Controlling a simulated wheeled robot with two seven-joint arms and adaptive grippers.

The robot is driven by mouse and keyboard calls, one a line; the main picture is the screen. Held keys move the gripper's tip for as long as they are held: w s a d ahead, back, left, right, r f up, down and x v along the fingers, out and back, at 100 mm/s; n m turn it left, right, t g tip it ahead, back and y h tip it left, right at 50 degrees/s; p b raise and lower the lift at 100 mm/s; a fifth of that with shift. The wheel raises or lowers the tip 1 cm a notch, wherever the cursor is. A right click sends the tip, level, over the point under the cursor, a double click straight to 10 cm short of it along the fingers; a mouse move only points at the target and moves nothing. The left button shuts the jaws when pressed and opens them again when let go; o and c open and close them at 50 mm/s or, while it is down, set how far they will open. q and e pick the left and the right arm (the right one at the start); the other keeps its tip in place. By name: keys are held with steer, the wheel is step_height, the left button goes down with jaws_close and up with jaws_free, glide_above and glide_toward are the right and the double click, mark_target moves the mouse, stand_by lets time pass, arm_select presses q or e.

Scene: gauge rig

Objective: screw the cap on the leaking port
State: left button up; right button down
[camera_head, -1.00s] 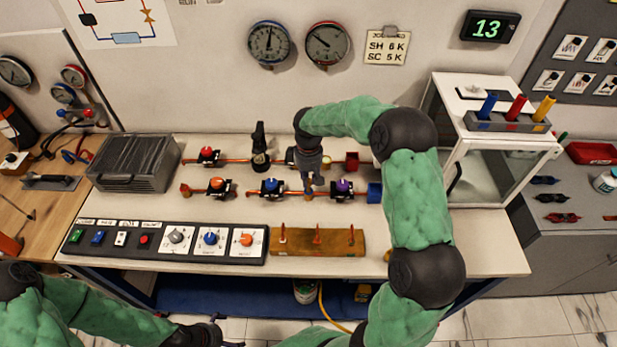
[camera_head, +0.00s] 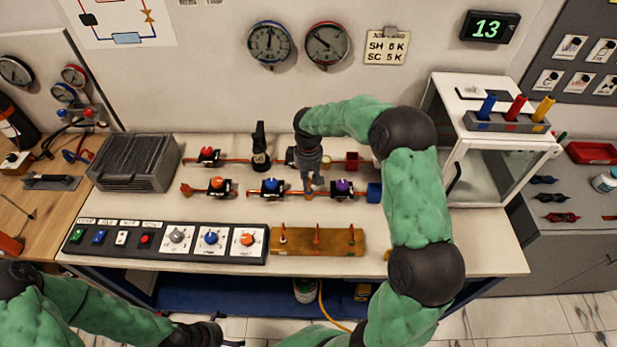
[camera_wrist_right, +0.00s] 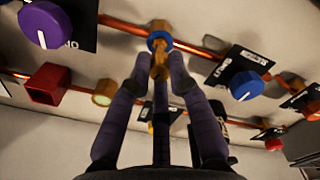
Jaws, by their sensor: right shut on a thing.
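My right gripper (camera_head: 311,186) points down at the front copper pipe, between the blue-knobbed valve (camera_head: 270,187) and the purple-knobbed valve (camera_head: 343,186). In the right wrist view its fingers (camera_wrist_right: 160,75) are shut around a small brass cap (camera_wrist_right: 160,66). The cap is in line with a port on the pipe (camera_wrist_right: 159,26), with a blue ring (camera_wrist_right: 158,40) between them. I cannot tell whether the threads are engaged, and no leak shows. My left gripper (camera_head: 212,334) is low at the bottom edge, away from the pipes, its fingers mostly unclear.
The back pipe carries a red square end (camera_head: 351,160) and a brass fitting (camera_wrist_right: 105,92). A blue square end (camera_head: 375,193) is right of the purple valve. A wooden block with pegs (camera_head: 290,243) and a control panel (camera_head: 160,240) lie in front. A glass-sided cabinet (camera_head: 490,175) stands right.

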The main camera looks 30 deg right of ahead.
steer(key=shift+f+b, duration=0.7)
steer(key=shift+f, duration=0.65)
stand_by(1.1)
steer(key=shift+m, duration=0.4)
steer(key=m+b, duration=0.1)
steer(key=m, duration=0.3)
steer(key=shift+m, duration=0.3)
steer(key=shift+m, duration=0.3)
steer(key=m+b, duration=0.1)
steer(key=m, duration=0.3)
steer(key=shift+m, duration=0.3)
